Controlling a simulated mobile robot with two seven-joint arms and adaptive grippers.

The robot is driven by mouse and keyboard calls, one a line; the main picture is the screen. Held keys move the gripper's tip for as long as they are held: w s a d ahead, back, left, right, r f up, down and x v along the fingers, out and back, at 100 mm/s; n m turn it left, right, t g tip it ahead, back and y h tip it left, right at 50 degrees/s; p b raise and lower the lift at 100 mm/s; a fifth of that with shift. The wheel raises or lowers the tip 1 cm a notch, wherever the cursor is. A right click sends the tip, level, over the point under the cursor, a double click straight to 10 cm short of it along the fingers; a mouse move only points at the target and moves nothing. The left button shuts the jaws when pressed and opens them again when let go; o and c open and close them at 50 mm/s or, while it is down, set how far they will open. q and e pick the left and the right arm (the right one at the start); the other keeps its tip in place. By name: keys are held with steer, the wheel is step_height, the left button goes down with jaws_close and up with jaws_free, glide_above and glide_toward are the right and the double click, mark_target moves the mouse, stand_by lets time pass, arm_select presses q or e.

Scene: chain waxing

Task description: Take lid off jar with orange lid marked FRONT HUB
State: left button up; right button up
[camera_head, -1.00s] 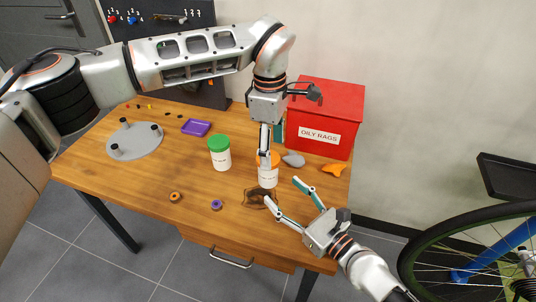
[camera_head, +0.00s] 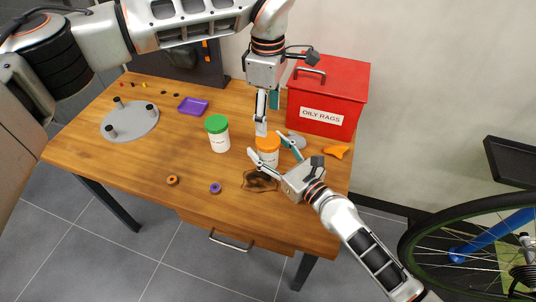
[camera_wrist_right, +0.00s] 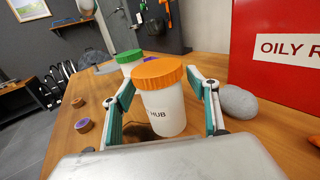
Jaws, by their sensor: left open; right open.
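The white jar with the orange lid (camera_head: 268,144) stands upright on the wooden table, and its white body (camera_head: 268,159) shows below the lid. In the right wrist view the orange lid (camera_wrist_right: 157,72) is on the jar, and the label part that shows reads HUB. My right gripper (camera_head: 267,146) is open, with one finger on each side of the jar; I cannot tell if they touch it. My left gripper (camera_head: 267,115) is open and points down just above and behind the orange lid, with fingers partly overlapping in view.
A jar with a green lid (camera_head: 217,135) stands left of the orange one. A red OILY RAGS box (camera_head: 326,98) and grey stone (camera_head: 296,140) are behind to the right. A dark stain (camera_head: 259,182), small rings (camera_head: 215,188) and a purple tray (camera_head: 193,106) lie on the table.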

mark_target(268, 140)
steer(key=shift+w, duration=0.1)
jaws_close()
arm_select(q)
steer(key=m, duration=0.8)
steer(key=shift+m, duration=0.3)
steer(key=shift+f, duration=4.05)
